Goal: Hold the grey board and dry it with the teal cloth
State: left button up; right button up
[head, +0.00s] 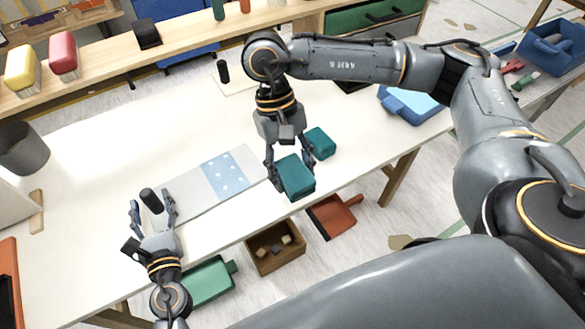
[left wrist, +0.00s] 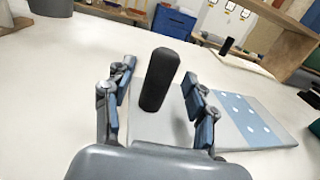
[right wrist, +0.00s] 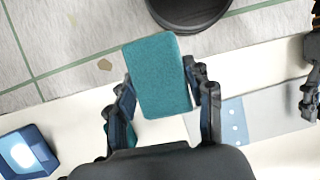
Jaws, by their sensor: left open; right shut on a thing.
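The grey board (head: 195,203) lies flat on the white table, with a light blue white-dotted patch (head: 225,177) across it. A black upright handle (head: 151,201) stands at its left end; it also shows in the left wrist view (left wrist: 159,80). My left gripper (head: 152,208) is open, with its fingers on either side of the handle, apparently not touching it. My right gripper (head: 287,165) is shut on the teal cloth (head: 298,178), a block-like pad, held right of the board near the table's front edge. The pad fills the middle of the right wrist view (right wrist: 158,75).
A second teal block (head: 320,143) lies on the table just behind the held cloth. A blue tray (head: 410,103) is at the table's right end. A grey cup (head: 22,148) stands at the left. A raised shelf (head: 190,52) runs along the back. The table's middle is clear.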

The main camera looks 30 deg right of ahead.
pick_arm(q)
jog(key=shift+w+d, duration=0.1)
jog(key=shift+w, duration=0.8)
grip_shut()
jog(key=shift+f, duration=0.1)
dwell(0.5)
